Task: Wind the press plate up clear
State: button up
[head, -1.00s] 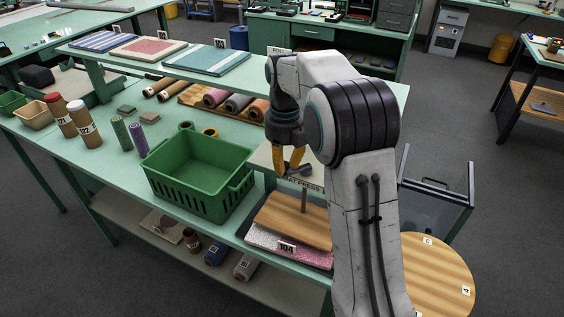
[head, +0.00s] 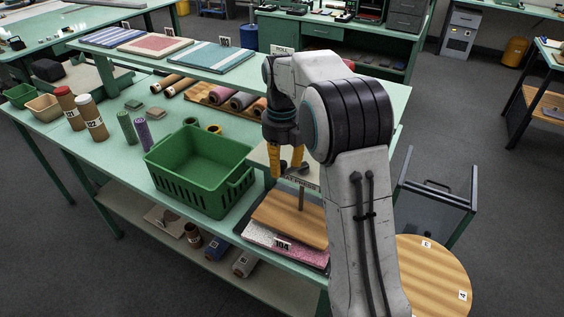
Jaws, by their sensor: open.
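The mat press stands at the right front of the green bench. Its wooden press plate (head: 289,220) lies over a pink and white mat (head: 262,236) tagged 104, and I cannot tell whether they touch. A dark upright screw (head: 301,197) rises from the plate to the pale press head (head: 262,160), where a dark handle (head: 300,170) shows. My gripper (head: 286,174), with yellow fingers pointing down, is open beside the handle at the press top. My arm hides the right side of the press.
A green crate (head: 200,172) stands just left of the press. Rolls lie on a wooden rack (head: 212,97) behind it. A round wooden table (head: 437,275) and a dark-framed clear bin (head: 435,202) stand to the right.

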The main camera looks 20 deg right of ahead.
jog(key=shift+o, duration=0.5)
jog(key=shift+r, duration=0.1)
notch_tip(320, 180, up, 12)
dwell(0.5)
jog(key=shift+s, duration=0.1)
